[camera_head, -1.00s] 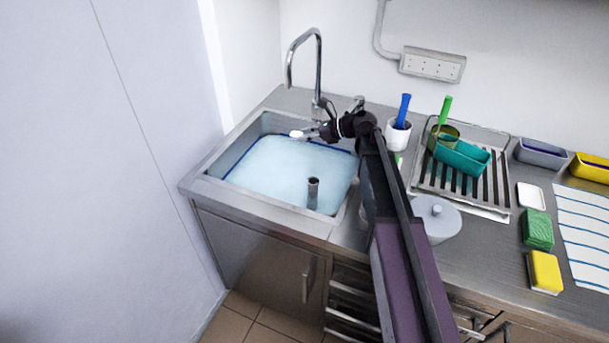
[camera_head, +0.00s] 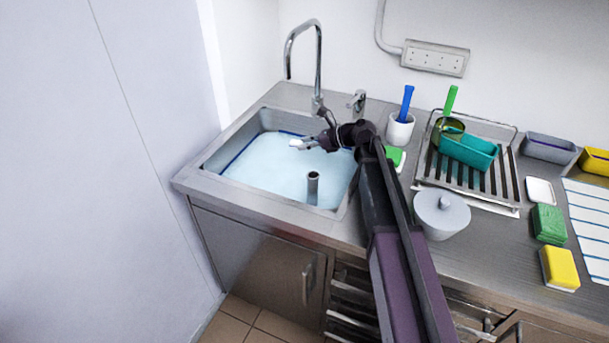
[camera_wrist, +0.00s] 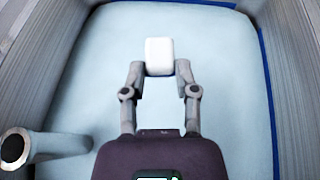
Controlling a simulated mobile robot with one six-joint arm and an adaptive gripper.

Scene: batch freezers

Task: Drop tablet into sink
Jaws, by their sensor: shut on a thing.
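The white tablet (camera_wrist: 159,56) is held between the fingertips of my gripper (camera_wrist: 160,73) in the wrist view. In the head view the tablet (camera_head: 296,143) is a small white piece at the tip of my gripper (camera_head: 304,144). My gripper is shut on it and hangs over the sink (camera_head: 215,165). The sink holds pale blue water (camera_head: 265,175) with a dark blue line along its edge. How high the tablet is above the water is hard to tell.
An upright grey pipe (camera_head: 313,186) stands in the sink; it also shows at lower left in the wrist view (camera_wrist: 14,148). The tap (camera_head: 318,60) arches behind the sink. A white cup (camera_head: 399,131), a lidded pot (camera_head: 437,214) and a drying rack (camera_head: 465,178) stand on the right.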

